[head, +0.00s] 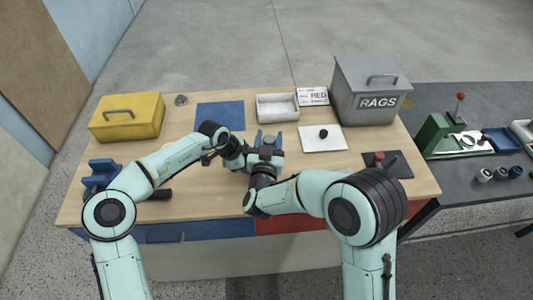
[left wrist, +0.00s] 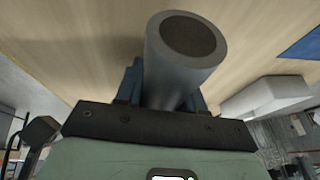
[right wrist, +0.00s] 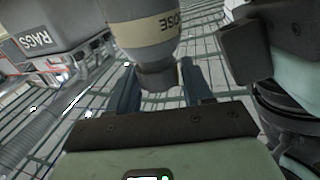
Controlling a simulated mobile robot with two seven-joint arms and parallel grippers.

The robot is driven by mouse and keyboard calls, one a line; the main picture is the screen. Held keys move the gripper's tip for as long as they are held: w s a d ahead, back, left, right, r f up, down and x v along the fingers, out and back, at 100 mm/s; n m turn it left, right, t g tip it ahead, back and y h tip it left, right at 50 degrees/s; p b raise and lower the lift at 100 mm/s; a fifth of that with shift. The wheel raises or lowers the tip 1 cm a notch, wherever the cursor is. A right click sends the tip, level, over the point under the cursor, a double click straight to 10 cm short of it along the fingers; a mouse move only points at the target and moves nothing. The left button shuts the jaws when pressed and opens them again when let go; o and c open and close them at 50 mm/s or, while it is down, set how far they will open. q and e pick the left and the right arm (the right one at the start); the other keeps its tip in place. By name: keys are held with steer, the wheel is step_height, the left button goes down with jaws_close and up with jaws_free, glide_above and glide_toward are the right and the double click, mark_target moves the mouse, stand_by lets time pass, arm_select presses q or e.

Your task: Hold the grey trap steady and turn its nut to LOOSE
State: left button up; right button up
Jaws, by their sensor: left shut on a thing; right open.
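The grey trap (head: 268,152) is held above the middle of the wooden bench, small and partly hidden by the wrists in the head view. In the left wrist view it is a grey pipe (left wrist: 163,72) with a dark round end. My left gripper (left wrist: 165,85) is shut on it. In the right wrist view the trap's grey body carries a cream band (right wrist: 150,36) with lettering ending in "OSE". A darker grey piece (right wrist: 158,76), perhaps the nut, sits below the band. My right gripper (right wrist: 158,82) is open, its blue fingers on either side of that piece. Contact is unclear.
A yellow toolbox (head: 127,116), blue mat (head: 220,115), white tray (head: 277,106) and grey RAGS bin (head: 372,92) line the bench's back. A white sheet (head: 323,144) and dark pad with a red knob (head: 387,165) lie right. A blue fixture (head: 102,172) stands left.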

steer(key=v, duration=1)
steer(key=shift+w, duration=0.1)
arm_select(q)
steer(key=o, duration=1.2)
steer(key=shift+o, duration=0.2)
